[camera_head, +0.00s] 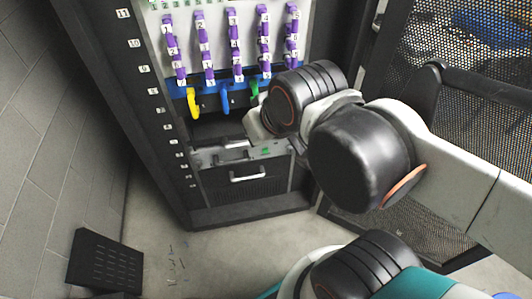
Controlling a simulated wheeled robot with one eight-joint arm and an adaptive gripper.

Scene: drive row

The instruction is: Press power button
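A dark drive unit (246,187) with a pale handle sits low in the black rack. A small green spot (265,151) shows on its upper front edge; I cannot tell whether this is the power button. My arm reaches in from the right, and its black wrist joint is in front of the rack, above and right of the unit. A pale grey part at the arm's end, my gripper (256,124) as far as I can tell, is just above the unit. Its fingers are not clearly visible, and I see no contact with the unit.
Purple numbered tabs (208,47) stand in columns above yellow, blue and green hooks (224,98). A perforated rack door (470,75) stands open at right. A black slotted box (104,262) is on the floor at lower left.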

